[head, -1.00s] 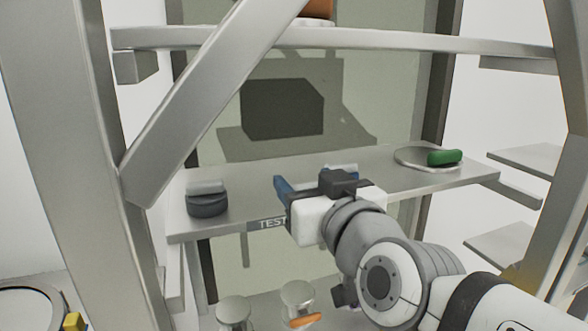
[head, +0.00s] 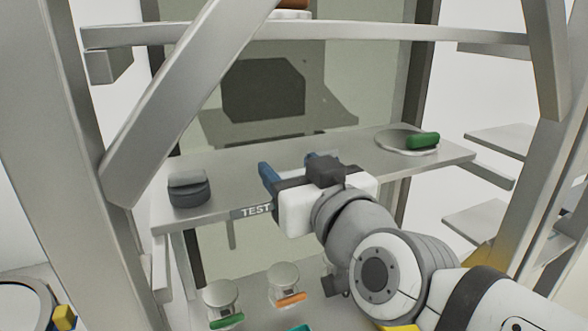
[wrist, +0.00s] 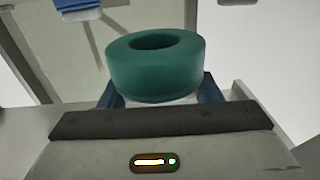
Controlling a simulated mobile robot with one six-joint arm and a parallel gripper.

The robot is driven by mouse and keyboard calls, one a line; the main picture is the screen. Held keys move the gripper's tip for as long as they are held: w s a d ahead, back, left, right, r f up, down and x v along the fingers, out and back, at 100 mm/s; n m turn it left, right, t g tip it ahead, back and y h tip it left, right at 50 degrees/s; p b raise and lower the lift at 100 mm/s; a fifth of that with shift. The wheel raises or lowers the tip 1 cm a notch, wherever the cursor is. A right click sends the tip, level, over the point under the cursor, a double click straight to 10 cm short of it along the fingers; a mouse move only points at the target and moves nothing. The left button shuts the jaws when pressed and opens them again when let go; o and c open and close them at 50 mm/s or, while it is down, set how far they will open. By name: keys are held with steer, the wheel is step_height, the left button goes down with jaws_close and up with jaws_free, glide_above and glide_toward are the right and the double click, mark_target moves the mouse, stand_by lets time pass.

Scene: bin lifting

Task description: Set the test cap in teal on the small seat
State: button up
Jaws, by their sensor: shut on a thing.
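The teal cap (wrist: 155,75), a thick ring with a hole in its top, is between the blue fingers of my gripper (wrist: 160,96) in the wrist view. The gripper is shut on it. In the head view my gripper (head: 287,168) is over the shelf marked TEST (head: 225,190), and its body hides the cap. Round plates stand on the level below: one by a green tag (head: 221,291), one by an orange tag (head: 283,274). I cannot tell which place is the small seat.
A dark round piece with a grey top (head: 189,190) stands at the shelf's left end. A green piece (head: 422,140) lies on a round plate (head: 400,146) at its right end. A diagonal beam (head: 190,100) and frame posts flank the shelf. A teal patch (head: 300,328) shows at the bottom edge.

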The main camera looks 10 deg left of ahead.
steer(key=shift+r+p, duration=2.1)
steer(key=shift+r, duration=0.2)
